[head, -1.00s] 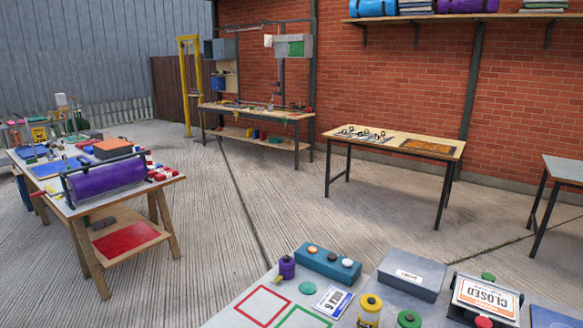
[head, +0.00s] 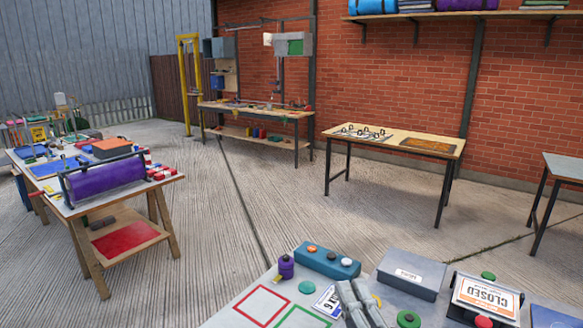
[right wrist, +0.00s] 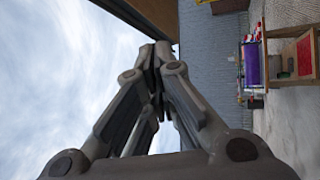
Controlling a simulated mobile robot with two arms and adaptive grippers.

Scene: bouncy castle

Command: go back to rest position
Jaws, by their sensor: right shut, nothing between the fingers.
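My right gripper (head: 354,294) shows at the bottom of the head view, above the grey table (head: 232,318) in front of me. Its fingers are shut and hold nothing. In the right wrist view the same gripper (right wrist: 157,50) has its fingertips together, with sky and a wall behind them. In the head view it hides a yellow canister almost wholly and part of a white number plate (head: 330,300). My left gripper is in neither view.
A workbench with a purple roll (head: 106,180) stands left. Open concrete floor (head: 200,260) lies between.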

